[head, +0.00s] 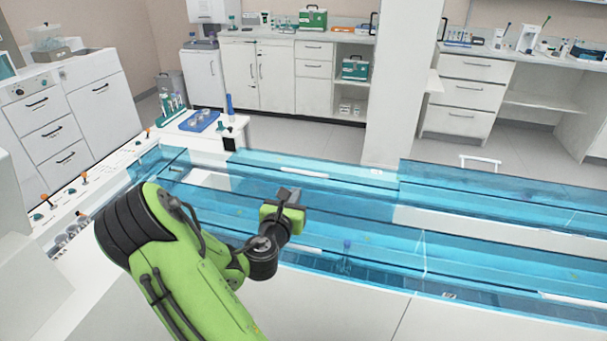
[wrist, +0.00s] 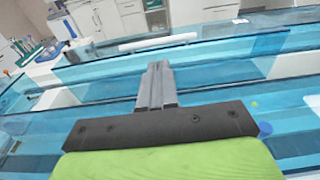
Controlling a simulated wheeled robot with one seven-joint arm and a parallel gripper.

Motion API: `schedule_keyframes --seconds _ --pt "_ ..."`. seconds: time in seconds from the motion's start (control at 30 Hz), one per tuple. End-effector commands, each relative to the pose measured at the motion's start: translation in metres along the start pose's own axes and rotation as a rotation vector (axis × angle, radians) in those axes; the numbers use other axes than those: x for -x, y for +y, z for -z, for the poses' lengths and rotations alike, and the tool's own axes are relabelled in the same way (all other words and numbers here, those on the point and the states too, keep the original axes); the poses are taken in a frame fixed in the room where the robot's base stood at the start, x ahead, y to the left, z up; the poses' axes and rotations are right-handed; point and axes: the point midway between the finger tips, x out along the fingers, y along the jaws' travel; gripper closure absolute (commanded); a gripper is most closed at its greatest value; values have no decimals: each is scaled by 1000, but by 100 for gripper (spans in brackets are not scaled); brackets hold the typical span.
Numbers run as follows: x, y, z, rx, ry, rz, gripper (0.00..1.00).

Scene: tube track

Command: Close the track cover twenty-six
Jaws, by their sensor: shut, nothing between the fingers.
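Translucent blue track covers (head: 500,188) run along the long white bench in the head view. No number is readable, so I cannot tell which one is twenty-six. A white bar handle (head: 304,172) lies on the far row of covers, just behind my gripper. A white bar also shows in the wrist view (wrist: 158,42), beyond the fingertips. My gripper (head: 292,194) is shut and empty above the blue covers, apart from any handle as far as I can see. Its closed grey fingers show in the wrist view (wrist: 157,85), pointing toward the far row.
A blue tray (head: 200,121) and a tube rack (head: 173,106) stand on the side bench at the left. A white pillar (head: 395,85) rises behind the track. A small bottle (head: 347,245) shows through the near cover. The air above the right-hand covers is clear.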

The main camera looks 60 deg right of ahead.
Motion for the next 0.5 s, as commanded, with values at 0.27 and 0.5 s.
schedule_keyframes --seconds 0.27,0.5 --pt "-51 -2 -2 -10 11 1 100" --pt "-79 -1 2 -10 12 -1 100"
